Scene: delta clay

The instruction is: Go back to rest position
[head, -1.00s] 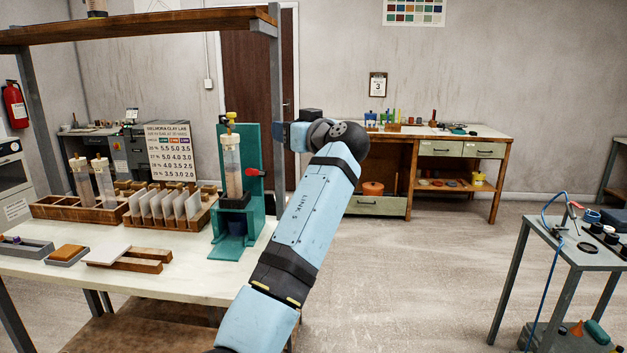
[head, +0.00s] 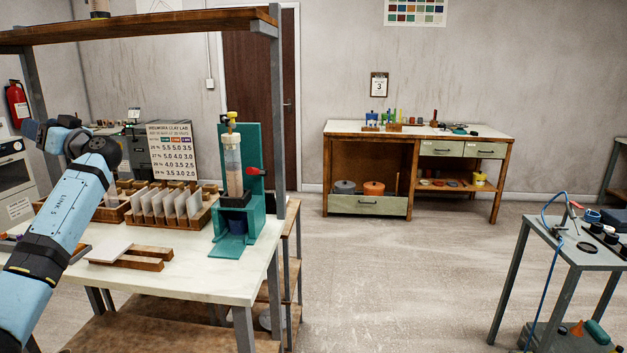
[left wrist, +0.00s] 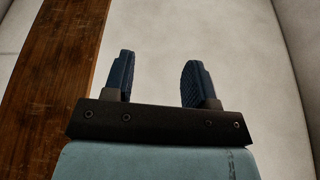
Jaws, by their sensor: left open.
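My left arm comes in from the lower left of the head view and is raised over the left end of the white-topped table (head: 170,283). My left gripper (head: 31,130) is at the far left of that view, in front of the oven side of the room. In the left wrist view, its two dark blue fingers (left wrist: 154,78) stand apart with nothing between them. My right gripper is not in the head view.
On the table, a teal stand (head: 246,180) holds a clear tube, beside a wooden rack of white plates (head: 178,203). A wooden shelf beam (head: 150,27) runs overhead. A grey side table (head: 572,250) stands right; the middle floor is clear.

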